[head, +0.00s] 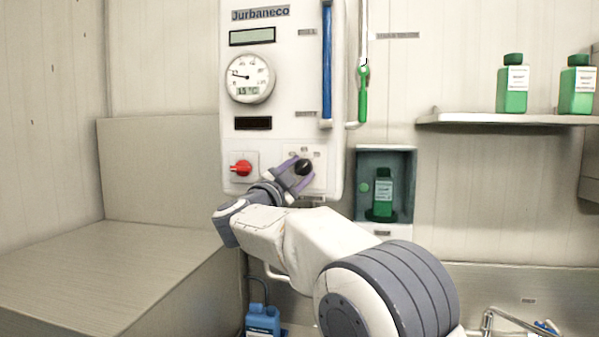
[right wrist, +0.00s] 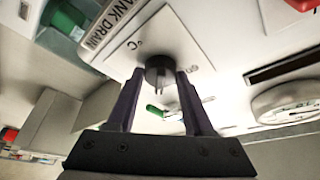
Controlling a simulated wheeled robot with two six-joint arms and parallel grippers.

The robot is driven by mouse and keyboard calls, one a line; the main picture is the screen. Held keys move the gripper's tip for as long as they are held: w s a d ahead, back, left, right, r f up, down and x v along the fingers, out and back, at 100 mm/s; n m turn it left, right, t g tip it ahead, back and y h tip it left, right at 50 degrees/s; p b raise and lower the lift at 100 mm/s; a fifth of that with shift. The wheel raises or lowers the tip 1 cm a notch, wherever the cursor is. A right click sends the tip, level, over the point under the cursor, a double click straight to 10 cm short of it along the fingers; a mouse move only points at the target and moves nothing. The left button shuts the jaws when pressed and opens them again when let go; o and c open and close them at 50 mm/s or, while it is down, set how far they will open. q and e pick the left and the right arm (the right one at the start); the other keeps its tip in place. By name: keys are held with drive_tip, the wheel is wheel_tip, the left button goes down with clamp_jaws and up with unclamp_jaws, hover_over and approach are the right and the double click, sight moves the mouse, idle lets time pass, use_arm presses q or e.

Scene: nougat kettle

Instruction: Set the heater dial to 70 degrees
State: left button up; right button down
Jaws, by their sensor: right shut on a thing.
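The white heater unit (head: 287,80) hangs on the wall in the head view. Its black dial (head: 304,167) sits on a pale plate at the lower right of the panel. My right gripper (head: 300,170) is at the dial, one finger on either side, shut on it. In the right wrist view the dark dial (right wrist: 160,72) is between the fingertips of my right gripper (right wrist: 160,80), beside a "°C" mark. The numbers around the dial are too small or hidden to read. My left gripper is not in view.
A red switch (head: 241,168) is left of the dial. A round gauge (head: 249,77) and a small display (head: 252,36) are above. A blue tube (head: 327,65) and a green-handled valve (head: 363,95) run at the right. A niche (head: 400,165) holds a green bottle (head: 383,190).

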drive_tip(key=shift+c, duration=1.5)
unclamp_jaws()
drive_tip(key=shift+s, duration=0.1)
drive_tip(key=shift+s+a+f+b, duration=0.2)
drive_tip(key=shift+s+b, duration=0.1)
drive_tip(key=shift+b, duration=0.05)
drive_tip(key=b+v, duration=0.4)
drive_tip(key=v, duration=0.5)
drive_tip(key=shift+s, duration=0.2)
drive_tip(key=shift+a, duration=0.15)
